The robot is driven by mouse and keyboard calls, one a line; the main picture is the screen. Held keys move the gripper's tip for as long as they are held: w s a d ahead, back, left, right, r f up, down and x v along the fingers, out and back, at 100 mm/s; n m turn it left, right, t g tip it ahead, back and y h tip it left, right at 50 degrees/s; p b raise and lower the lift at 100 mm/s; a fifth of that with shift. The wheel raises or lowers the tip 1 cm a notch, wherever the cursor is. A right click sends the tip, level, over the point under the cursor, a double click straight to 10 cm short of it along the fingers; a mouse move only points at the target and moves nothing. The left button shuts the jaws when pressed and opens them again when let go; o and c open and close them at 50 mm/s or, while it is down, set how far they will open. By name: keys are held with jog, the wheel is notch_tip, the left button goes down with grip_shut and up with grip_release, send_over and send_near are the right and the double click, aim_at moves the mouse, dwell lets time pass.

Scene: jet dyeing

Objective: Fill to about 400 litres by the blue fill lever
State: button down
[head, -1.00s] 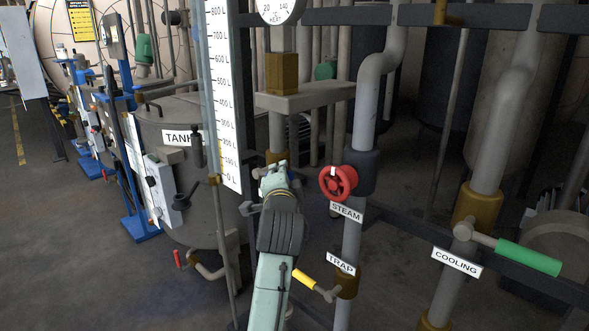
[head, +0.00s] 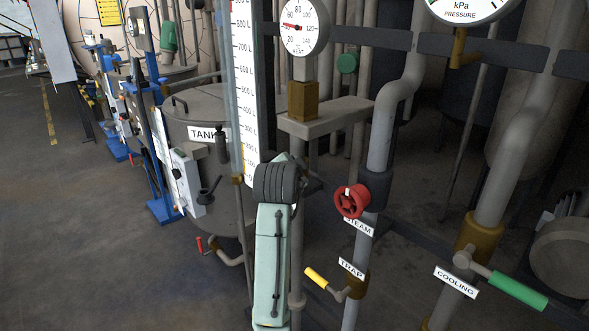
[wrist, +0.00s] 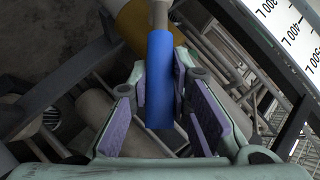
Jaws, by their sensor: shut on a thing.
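The blue fill lever (wrist: 160,75) shows in the wrist view, pointing down between the purple-padded fingers of my gripper (wrist: 165,105). My gripper is shut on it. In the head view the lever and fingers are hidden behind my own arm, near the foot of the gauge scale. The white litre scale (head: 246,90) stands upright beside the tank, with marks up past 800 L. A clear tube runs along its left edge; I cannot make out a liquid level in it. The tank (head: 180,105) stands behind, to the left.
To the right are the red steam wheel (head: 351,201), the yellow trap lever (head: 317,277) and the green cooling lever (head: 518,291) on pipes. A heat gauge (head: 303,27) and a pressure gauge (head: 466,5) hang above. The floor (head: 80,230) at left is clear.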

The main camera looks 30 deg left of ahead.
dwell(0.3)
jog(key=c, duration=1.5)
grip_release()
jog(key=shift+o, duration=0.2)
jog(key=v, duration=1.2)
